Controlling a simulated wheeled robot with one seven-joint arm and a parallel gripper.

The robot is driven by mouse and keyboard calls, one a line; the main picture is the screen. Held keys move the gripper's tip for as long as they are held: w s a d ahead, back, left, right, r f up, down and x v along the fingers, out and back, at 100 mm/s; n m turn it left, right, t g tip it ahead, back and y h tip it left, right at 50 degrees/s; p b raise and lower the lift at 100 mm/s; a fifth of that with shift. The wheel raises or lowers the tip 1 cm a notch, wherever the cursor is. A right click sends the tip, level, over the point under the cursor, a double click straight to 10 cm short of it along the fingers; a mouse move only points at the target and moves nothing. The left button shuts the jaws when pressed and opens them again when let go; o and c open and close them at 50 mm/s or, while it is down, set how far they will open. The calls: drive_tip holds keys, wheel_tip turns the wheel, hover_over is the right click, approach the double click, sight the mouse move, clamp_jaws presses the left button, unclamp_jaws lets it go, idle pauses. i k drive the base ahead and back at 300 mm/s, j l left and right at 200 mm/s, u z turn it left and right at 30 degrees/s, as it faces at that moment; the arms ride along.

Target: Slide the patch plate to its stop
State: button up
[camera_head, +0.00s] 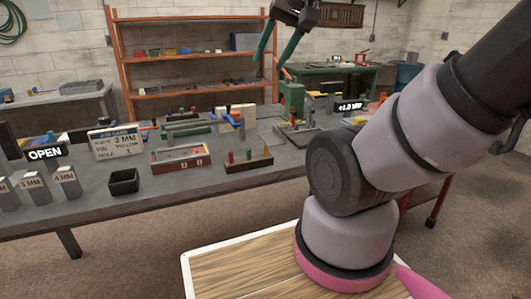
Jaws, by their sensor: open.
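My gripper (270,57) is raised above the back of the grey bench (90,195), with its two green fingers spread apart and nothing between them. I cannot pick out the patch plate for certain at this size. No contact between my gripper and anything shows.
A job card (116,142) reads 3 MM, yellow pin, hole 1. Near it are an OPEN sign (44,153), marked blocks (66,182) and a black bin (124,181). A wooden tray (181,158) and a pin rack (249,161) stand at the front. My arm covers the bench's right end.

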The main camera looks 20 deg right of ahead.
sight(178, 154)
drive_tip(key=i+j, duration=0.2)
drive_tip(key=i, duration=0.35)
drive_tip(key=i+j, duration=0.2)
drive_tip(key=i, duration=0.3)
